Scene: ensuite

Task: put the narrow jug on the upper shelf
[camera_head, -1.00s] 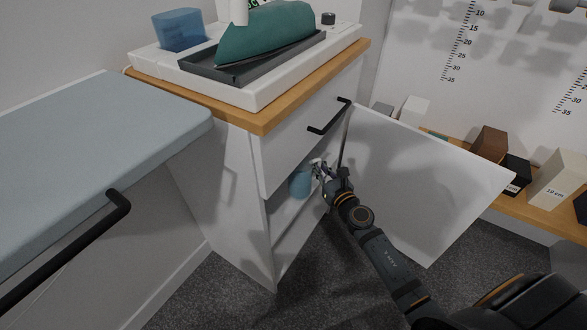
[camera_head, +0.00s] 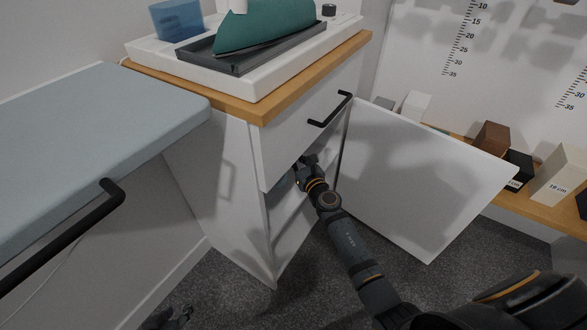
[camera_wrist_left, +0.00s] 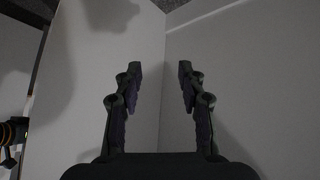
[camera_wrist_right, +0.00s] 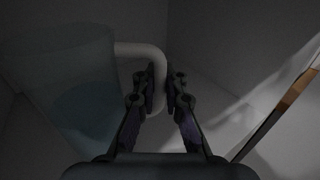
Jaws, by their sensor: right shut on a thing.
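The narrow jug (camera_wrist_right: 72,90) shows in the right wrist view at the left, bluish and see-through, with a pale looped handle (camera_wrist_right: 137,49). My right gripper (camera_wrist_right: 160,80) is shut on that handle. In the head view my right arm reaches into the open cabinet (camera_head: 228,190), and the jug is hidden there behind the drawer front and my arm. A pale shelf (camera_head: 284,208) shows low in the cabinet opening; no shelf above it is clearly visible. My left gripper (camera_head: 178,318) is at the bottom edge of the head view. In the left wrist view it (camera_wrist_left: 160,72) is open and empty.
The cabinet door (camera_head: 425,180) stands open to the right of my right arm. A closed drawer with a black handle (camera_head: 331,110) is above the opening. A grey-blue bench top (camera_head: 90,150) with a black handle is at the left.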

